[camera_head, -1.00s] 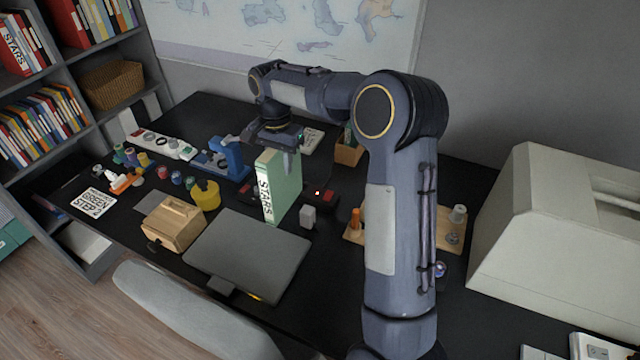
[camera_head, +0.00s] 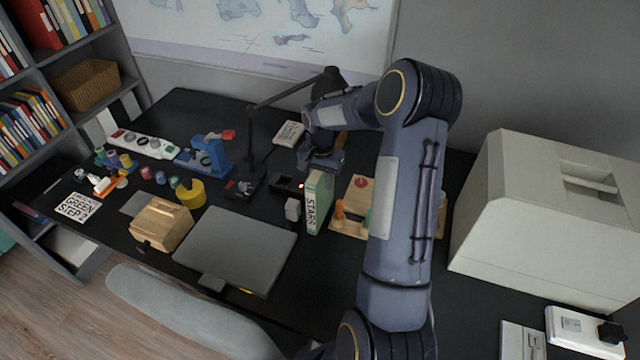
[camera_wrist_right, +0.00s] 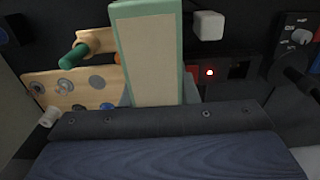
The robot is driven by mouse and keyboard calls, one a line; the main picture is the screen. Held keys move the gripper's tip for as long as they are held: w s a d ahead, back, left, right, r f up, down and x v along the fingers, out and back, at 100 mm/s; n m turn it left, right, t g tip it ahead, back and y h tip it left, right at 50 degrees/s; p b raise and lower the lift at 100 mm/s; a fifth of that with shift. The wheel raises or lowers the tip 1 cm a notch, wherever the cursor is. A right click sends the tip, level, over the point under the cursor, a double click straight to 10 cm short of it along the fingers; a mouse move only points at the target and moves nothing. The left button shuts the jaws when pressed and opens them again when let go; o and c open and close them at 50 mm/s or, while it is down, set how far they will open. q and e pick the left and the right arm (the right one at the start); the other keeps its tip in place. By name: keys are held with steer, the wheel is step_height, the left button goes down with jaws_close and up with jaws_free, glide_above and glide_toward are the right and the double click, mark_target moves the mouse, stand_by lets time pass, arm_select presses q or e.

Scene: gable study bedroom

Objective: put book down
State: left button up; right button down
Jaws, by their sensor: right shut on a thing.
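The book (camera_head: 318,203) is green with a white spine reading "STARS". In the head view it is upright, between a small white cube and a wooden peg board. My right gripper (camera_head: 322,168) is shut on the book's top edge. In the right wrist view the book (camera_wrist_right: 152,55) extends away from the gripper (camera_wrist_right: 160,104), whose fingers are mostly hidden. I cannot tell whether the book's bottom touches the desk (camera_head: 275,255). My left gripper is not in view.
The white cube (camera_head: 293,209) is close left of the book, and the wooden peg board (camera_head: 350,222) is close right. A dark lamp (camera_head: 254,150) stands behind left. A large beige machine (camera_head: 540,220) fills the right side.

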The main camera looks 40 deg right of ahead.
steer(key=shift+a+f, duration=0.1)
steer(key=shift+f, duration=1.15)
steer(key=shift+f, duration=0.15)
steer(key=c, duration=1.1)
jaws_free()
